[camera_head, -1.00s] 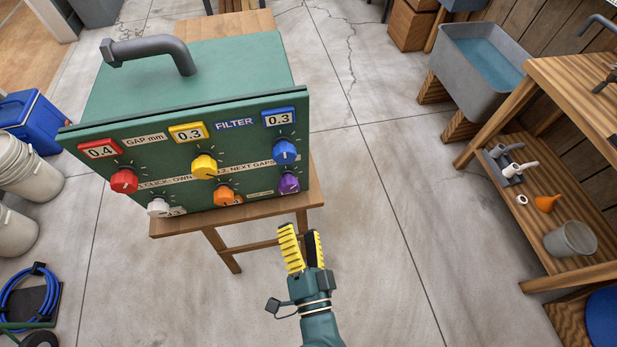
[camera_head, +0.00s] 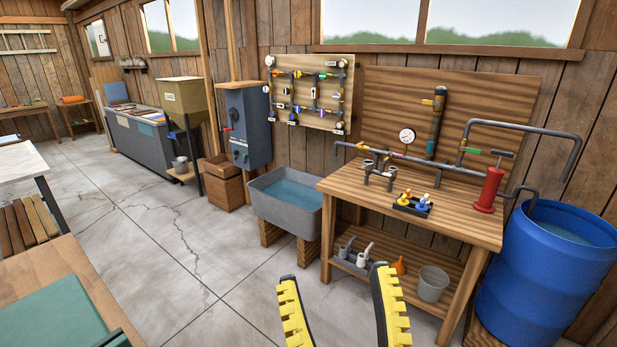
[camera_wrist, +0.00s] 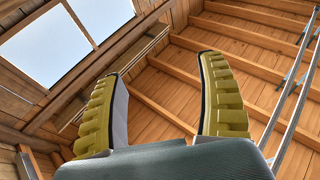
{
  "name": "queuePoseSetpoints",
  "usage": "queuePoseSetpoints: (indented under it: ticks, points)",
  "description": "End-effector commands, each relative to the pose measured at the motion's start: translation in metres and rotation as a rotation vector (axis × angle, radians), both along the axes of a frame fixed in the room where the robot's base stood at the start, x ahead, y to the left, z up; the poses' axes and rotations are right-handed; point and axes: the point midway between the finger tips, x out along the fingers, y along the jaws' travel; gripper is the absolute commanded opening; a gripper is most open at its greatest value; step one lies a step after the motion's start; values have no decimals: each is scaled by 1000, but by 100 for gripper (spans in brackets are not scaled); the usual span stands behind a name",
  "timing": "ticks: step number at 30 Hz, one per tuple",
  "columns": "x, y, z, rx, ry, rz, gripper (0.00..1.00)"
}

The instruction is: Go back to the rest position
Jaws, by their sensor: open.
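My gripper (camera_head: 338,305) shows at the bottom middle of the head view, with its two yellow ribbed fingers pointing up and spread apart. It is open, with nothing between the fingers. In the wrist view, my gripper (camera_wrist: 160,95) is also open and empty, and it points up toward the wooden ceiling (camera_wrist: 265,75) and a window (camera_wrist: 60,50). The fingers touch nothing.
A wooden workbench (camera_head: 460,225) with pipes, a red pump (camera_head: 489,190) and a lower shelf stands right of centre. A blue barrel (camera_head: 545,270) is at the right. A water trough (camera_head: 285,205) is left of the bench. The green box (camera_head: 50,310) is at lower left. Open floor lies at left centre.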

Motion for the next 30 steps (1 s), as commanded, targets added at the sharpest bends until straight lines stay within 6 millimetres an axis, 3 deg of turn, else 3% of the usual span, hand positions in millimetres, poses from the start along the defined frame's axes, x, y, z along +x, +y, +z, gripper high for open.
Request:
queuePoseSetpoints:
  ticks: [3,4,11,24,27,30]
  points:
    - [-23,-44,7,42,-13,-191,73]
    - [-22,-41,35,39,-16,-180,73]
    - [-21,-41,118,38,-14,-176,73]
    - [-21,-41,314,43,-12,-173,73]
    - [-21,-41,353,44,-10,-173,73]
    - [-21,-41,379,45,-10,-172,73]
